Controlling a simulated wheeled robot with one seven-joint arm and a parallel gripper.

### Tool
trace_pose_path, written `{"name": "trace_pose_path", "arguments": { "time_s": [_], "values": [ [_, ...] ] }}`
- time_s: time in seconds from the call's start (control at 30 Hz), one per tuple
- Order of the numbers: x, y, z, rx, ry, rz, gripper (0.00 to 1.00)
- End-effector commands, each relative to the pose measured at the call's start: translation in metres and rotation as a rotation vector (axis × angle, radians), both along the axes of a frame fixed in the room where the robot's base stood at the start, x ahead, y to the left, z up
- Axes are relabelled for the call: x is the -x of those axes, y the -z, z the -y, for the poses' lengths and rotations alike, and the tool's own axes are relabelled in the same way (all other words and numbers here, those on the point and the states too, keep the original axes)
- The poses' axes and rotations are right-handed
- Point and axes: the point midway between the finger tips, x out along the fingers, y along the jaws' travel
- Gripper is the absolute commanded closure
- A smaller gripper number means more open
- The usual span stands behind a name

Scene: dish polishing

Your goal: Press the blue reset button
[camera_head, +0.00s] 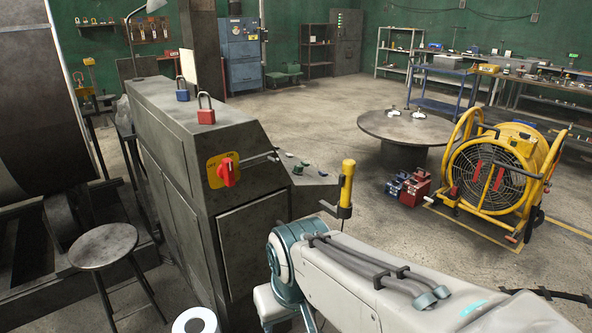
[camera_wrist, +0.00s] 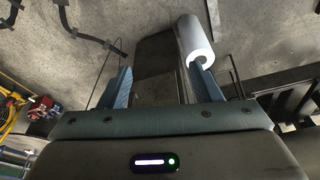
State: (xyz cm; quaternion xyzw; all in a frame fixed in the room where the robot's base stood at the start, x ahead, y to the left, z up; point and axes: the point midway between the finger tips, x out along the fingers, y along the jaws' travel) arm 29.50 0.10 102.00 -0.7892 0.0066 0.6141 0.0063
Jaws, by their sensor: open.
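The grey control console (camera_head: 190,130) stands left of centre in the head view. Its sloped panel (camera_head: 318,188) carries several small buttons (camera_head: 300,167); they are too small for me to tell surely which is the blue reset button. A red rotary switch (camera_head: 228,172) on a yellow plate is on the console's near face. My gripper (camera_wrist: 162,82) is open, with two blue fingers apart and nothing visible held between them. The console panel does not show clearly in the wrist view, and my gripper is not visible in the head view.
A blue padlock (camera_head: 182,90) and a red padlock (camera_head: 206,110) stand on the console. A yellow-handled post (camera_head: 347,180) rises beside the panel. A white roll (camera_wrist: 193,40) is by my right finger. A stool (camera_head: 103,245) stands left; a yellow fan (camera_head: 490,170) stands right.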

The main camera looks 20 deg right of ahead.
Motion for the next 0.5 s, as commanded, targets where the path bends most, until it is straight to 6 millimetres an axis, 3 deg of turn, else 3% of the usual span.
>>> {"name": "trace_pose_path", "arguments": {
  "time_s": [0.03, 0.2, 0.5],
  "values": [
    [0.0, 0.0, 0.0, 0.0, 0.0, 0.0, 0.56],
    [0.0, 0.0, 0.0, 0.0, 0.0, 0.0, 1.0],
    [0.0, 0.0, 0.0, 0.0, 0.0, 0.0, 1.0]
  ]
}}
